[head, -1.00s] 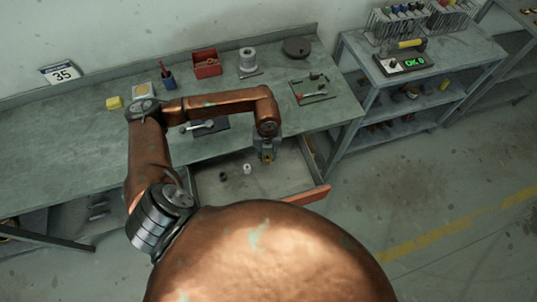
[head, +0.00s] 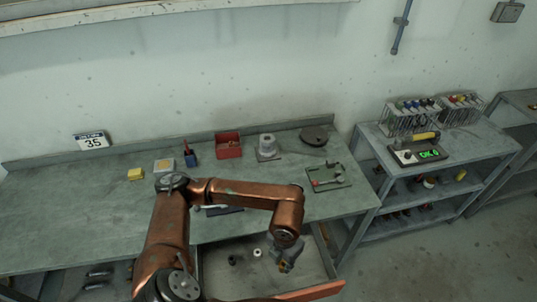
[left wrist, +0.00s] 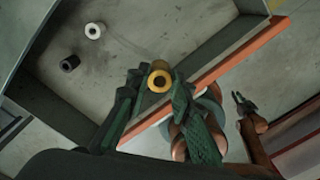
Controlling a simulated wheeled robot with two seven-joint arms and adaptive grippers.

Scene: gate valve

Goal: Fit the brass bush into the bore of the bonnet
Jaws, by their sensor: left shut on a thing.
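My left gripper (head: 284,266) is shut on the brass bush (left wrist: 159,80), a yellow ring with a round hole. In the left wrist view the bush sits between the two dark green fingertips, over the front edge of the open drawer. The bonnet appears to be the grey round part with a bore in its top (head: 267,146), on a flat base near the back of the bench. My right gripper (left wrist: 245,104) seems to show small at the right of the left wrist view. Its jaw state is unclear.
The open drawer (left wrist: 215,47) holds a white bush (left wrist: 94,31) and a black bush (left wrist: 69,64). On the bench (head: 80,210) are a red bin (head: 228,145), a dark disc (head: 314,136) and a tool tray (head: 328,177). A shelf unit (head: 440,165) stands at right.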

